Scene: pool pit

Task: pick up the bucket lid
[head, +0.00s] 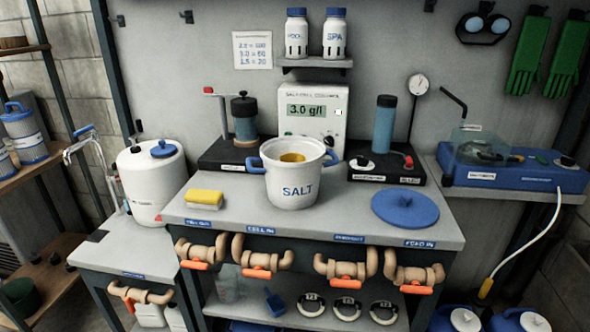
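The lid and bucket are apart. Neither of my grippers shows in the head view.
A yellow sponge (205,198) lies at the bench's left. Black-based devices (386,168) and a salt meter (314,112) stand behind the bucket. Valves with orange handles (346,281) jut from the bench front. A blue pump unit (512,170) sits on the right shelf.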

